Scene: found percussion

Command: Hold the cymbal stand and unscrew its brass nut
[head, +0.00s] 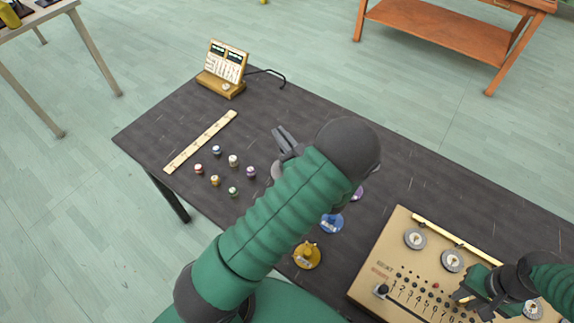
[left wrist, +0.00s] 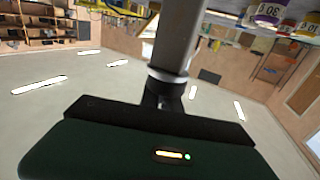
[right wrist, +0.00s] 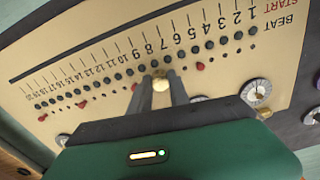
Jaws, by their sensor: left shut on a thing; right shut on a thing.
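My left gripper (left wrist: 163,92) is shut on a thick grey post with a pale ring, which I take to be the cymbal stand (left wrist: 182,35). In the head view my left arm hides most of that spot; a grey forked part (head: 286,140) and a pale rounded edge (head: 277,169) show beside it. My right gripper (right wrist: 160,86) is shut on a small brass piece, the brass nut (right wrist: 161,82), held between its fingertips. In the head view the right gripper (head: 470,296) is over the gold panel, away from the stand. The stand's top is not clear to see.
The gold panel (head: 395,252) with numbered holes, red pegs and dials fills the table's right end. Blue (head: 332,224) and yellow (head: 307,256) pieces sit near my left arm.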

